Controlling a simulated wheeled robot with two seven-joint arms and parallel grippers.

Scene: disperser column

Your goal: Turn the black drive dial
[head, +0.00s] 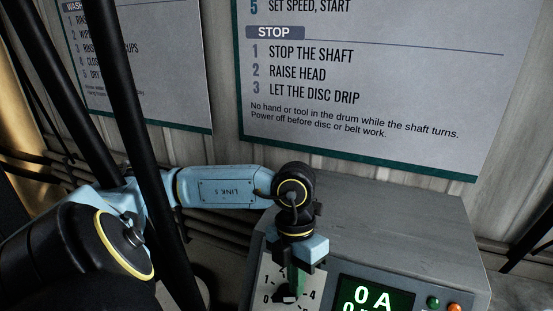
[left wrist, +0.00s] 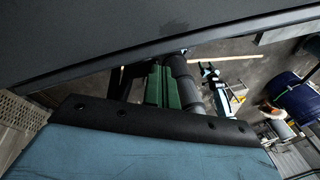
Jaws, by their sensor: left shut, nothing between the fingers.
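The black drive dial (head: 285,294) is on a pale scale plate (head: 271,274) with numbers, on the front of a grey control box (head: 400,216). It is mostly hidden behind my left gripper (head: 298,287). That gripper points down in front of the plate, with its green fingers shut and empty at the dial. I cannot tell whether they touch it. In the left wrist view the green fingers (left wrist: 164,87) show close together, beside a dark grey cylindrical part that I cannot identify. My right gripper is not in view.
A lit display (head: 374,297) reads "0 A", with a green button (head: 433,302) and an orange button (head: 455,308) to its right. An instruction sign (head: 350,110) hangs on the wall behind the box. Black hoses or cables (head: 130,90) cross the left side.

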